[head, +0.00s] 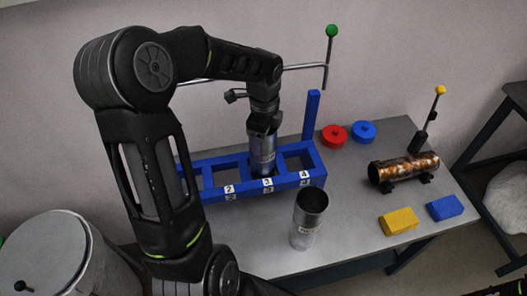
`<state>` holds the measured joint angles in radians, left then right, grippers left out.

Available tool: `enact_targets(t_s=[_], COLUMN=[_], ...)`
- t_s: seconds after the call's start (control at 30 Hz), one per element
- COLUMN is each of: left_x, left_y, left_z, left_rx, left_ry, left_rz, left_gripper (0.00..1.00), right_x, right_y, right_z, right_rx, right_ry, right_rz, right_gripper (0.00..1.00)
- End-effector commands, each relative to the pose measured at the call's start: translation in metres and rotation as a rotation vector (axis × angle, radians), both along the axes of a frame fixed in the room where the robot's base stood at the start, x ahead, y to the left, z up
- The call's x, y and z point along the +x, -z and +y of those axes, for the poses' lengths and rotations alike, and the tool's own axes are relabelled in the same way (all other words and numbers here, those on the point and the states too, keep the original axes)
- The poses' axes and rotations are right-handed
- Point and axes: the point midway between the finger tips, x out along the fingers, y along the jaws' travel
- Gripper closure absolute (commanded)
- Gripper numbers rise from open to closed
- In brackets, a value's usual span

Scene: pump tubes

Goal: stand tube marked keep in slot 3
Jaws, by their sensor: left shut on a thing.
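My left gripper (263,128) points down and is shut on the upper end of a silver metal tube (262,153). The tube is upright over the blue rack (258,190), in the opening behind the label 3, with its lower end hidden by the rack's front bar. I cannot tell whether it rests on the bottom. A second silver tube (308,220), open at the top, stands upright on the table in front of the rack, near label 4. Marks on both tubes are too small to read, so I cannot tell which says keep. My right gripper is not in view.
A red disc (334,136) and a blue disc (363,132) lie behind and right of the rack. A rusty pipe (404,171) with a yellow-knobbed lever, a yellow block (398,221) and a blue block (444,208) are on the right. A metal drum (62,255) stands at left.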

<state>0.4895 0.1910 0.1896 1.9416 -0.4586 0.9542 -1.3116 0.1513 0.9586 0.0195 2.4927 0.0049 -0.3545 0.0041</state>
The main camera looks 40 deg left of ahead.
Motion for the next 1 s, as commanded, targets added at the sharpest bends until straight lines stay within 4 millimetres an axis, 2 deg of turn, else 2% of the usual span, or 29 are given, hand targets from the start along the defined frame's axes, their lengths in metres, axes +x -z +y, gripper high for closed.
enact_targets(t_s=[0.33,0.77,0.8,1.0], left_x=[0.000,0.000,0.000,0.000], left_y=[0.040,0.047,0.048,0.047], left_z=[0.000,0.000,0.000,0.000], left_rx=[-0.001,0.000,0.000,-0.001], left_ry=[0.000,0.000,0.000,0.000], left_rz=[0.001,-0.001,0.001,0.001], left_gripper=[1.00,1.00,0.31,0.14], right_x=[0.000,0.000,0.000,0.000], right_y=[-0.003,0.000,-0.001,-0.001], right_z=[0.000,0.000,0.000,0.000], right_rx=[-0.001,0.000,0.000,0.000], right_ry=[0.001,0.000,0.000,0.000], right_rz=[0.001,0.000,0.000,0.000], right_gripper=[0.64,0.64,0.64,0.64])
